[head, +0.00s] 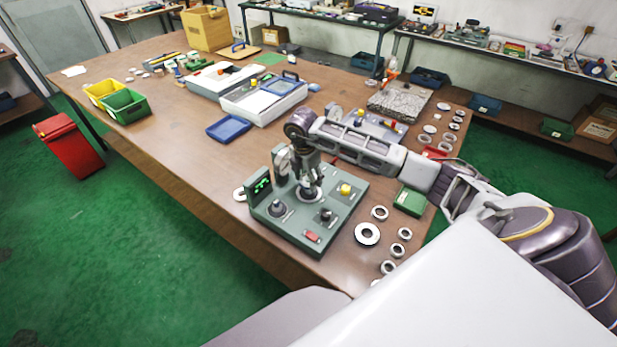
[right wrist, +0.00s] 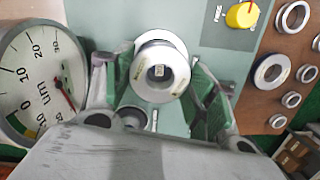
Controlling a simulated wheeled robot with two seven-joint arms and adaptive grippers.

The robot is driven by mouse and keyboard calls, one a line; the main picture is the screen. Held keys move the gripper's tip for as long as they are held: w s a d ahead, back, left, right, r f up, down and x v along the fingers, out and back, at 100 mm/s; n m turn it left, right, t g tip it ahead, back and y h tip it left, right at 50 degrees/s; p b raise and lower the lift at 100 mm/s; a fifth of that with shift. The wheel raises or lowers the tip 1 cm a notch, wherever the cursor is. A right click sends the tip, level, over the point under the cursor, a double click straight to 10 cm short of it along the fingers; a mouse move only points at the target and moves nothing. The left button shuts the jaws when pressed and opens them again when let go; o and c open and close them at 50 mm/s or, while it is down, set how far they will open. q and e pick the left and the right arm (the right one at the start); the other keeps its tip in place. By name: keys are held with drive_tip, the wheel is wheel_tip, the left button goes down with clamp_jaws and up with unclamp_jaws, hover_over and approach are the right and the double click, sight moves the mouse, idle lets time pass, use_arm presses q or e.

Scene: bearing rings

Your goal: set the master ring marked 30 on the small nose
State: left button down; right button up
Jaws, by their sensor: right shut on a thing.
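My right gripper (head: 309,184) reaches down over the grey-green gauge stand (head: 290,236). In the right wrist view its green-padded fingers (right wrist: 163,88) are shut on a pale metal ring (right wrist: 177,80), one pad on each side. No mark on the ring is legible, and a small light patch shows in its dark centre. A pale round disc lies behind it. I cannot tell whether the ring is around a post or above one. A small dark nose (head: 325,214) stands at the stand's front right, apart from the gripper in the head view. A wider nose (head: 279,209) stands at its front left.
A dial gauge (right wrist: 30,75) stands close left of the fingers. A yellow knob (head: 345,189) and a red switch (head: 312,236) are on the stand. Several loose rings, one large (head: 367,234), lie on the table to the right, near a green box (head: 410,200).

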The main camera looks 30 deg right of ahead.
drive_tip(key=shift+f+b, duration=1.4)
drive_tip(key=shift+f, duration=0.75)
drive_tip(key=o, duration=1.4)
drive_tip(key=shift+s+a+r, duration=0.1)
drive_tip(key=shift+a+r, duration=0.15)
drive_tip(key=shift+r, duration=1.75)
drive_tip(key=shift+w+a+r, duration=0.1)
drive_tip(key=shift+a+r, duration=0.1)
drive_tip(key=shift+r, duration=1.75)
drive_tip(key=shift+s+a+r, duration=0.1)
drive_tip(key=shift+a+r, duration=0.15)
drive_tip(key=shift+r, duration=1.75)
